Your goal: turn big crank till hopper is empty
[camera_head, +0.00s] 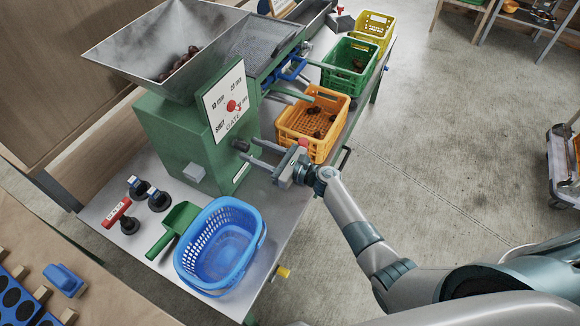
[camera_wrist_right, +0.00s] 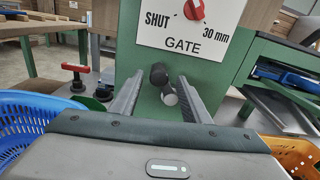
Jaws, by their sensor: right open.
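The metal hopper (camera_head: 125,45) sits on the green machine (camera_head: 180,135), with several brown chestnuts (camera_head: 178,64) inside. A black knob-like grip (camera_head: 241,145), perhaps part of the crank, sticks out of the machine's front below the gate plate. In the right wrist view the black grip (camera_wrist_right: 158,74) stands between the fingertips, with a grey round end below it. My right gripper (camera_head: 247,149) is open, its fingers on either side of the grip; contact cannot be told. The rest of the crank is not clearly seen. My left gripper is out of view.
The gate plate (camera_head: 220,92) has a red knob (camera_head: 232,105). The orange crate (camera_head: 338,128) holds several chestnuts; the green crate (camera_head: 370,72) and yellow crate (camera_head: 385,30) stand behind. A blue basket (camera_head: 190,255), green scoop (camera_head: 175,220) and red-handled tool (camera_head: 118,210) lie at the front.

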